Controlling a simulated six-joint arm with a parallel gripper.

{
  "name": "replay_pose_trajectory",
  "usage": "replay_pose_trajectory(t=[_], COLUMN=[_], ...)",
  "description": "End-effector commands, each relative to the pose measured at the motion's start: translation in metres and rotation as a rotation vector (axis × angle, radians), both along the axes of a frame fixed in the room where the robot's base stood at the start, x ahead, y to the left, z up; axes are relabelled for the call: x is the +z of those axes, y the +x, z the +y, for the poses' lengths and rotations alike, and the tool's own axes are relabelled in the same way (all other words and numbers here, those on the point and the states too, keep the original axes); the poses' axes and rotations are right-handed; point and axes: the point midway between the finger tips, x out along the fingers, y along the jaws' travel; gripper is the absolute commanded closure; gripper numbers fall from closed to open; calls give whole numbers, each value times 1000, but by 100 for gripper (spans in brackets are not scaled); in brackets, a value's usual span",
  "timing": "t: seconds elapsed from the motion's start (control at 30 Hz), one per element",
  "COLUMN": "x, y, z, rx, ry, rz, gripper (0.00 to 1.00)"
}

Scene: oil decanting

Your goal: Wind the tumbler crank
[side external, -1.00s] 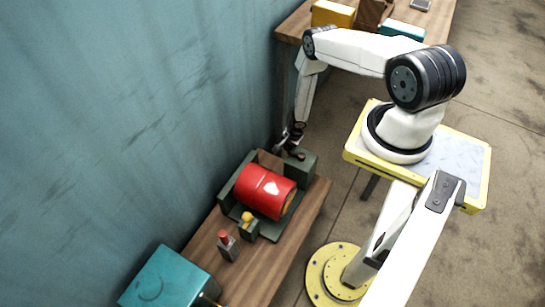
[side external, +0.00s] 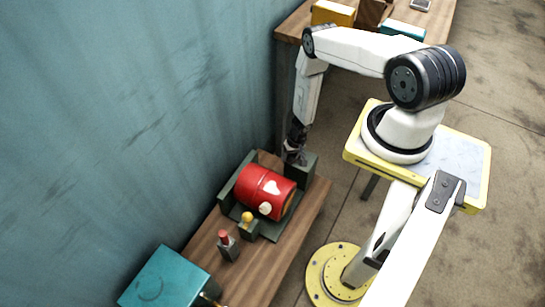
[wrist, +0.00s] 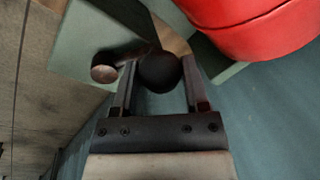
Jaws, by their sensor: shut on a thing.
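The red tumbler drum (side external: 258,186) lies on its side in a dark green cradle (side external: 228,196) on the wooden bench. A pale round cap shows low on its side in the side view. The drum fills the upper right of the wrist view (wrist: 262,22). My gripper (wrist: 158,72) is shut on the crank's dark round knob (wrist: 157,74), which sits between the two fingers. A brown round end (wrist: 104,68) of a dark rod shows just left of the fingers. In the side view my gripper (side external: 294,152) is at the drum's far end, and the crank is mostly hidden there.
A small bottle with a red top (side external: 227,246) and a yellow knob on a green block (side external: 247,220) stand in front of the drum. A teal box (side external: 166,278) is at the bench's near end. The blue wall runs close along the left.

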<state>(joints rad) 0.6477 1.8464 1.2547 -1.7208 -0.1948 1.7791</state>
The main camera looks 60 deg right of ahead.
Motion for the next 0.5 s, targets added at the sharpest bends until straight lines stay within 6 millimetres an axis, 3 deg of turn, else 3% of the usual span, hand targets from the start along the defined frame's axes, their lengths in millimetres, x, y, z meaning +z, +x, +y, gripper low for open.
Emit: replay_pose_trajectory(t=[0.5], x=[0], y=[-23], z=[7], rx=[413], ry=[1], rz=[0], gripper=[100])
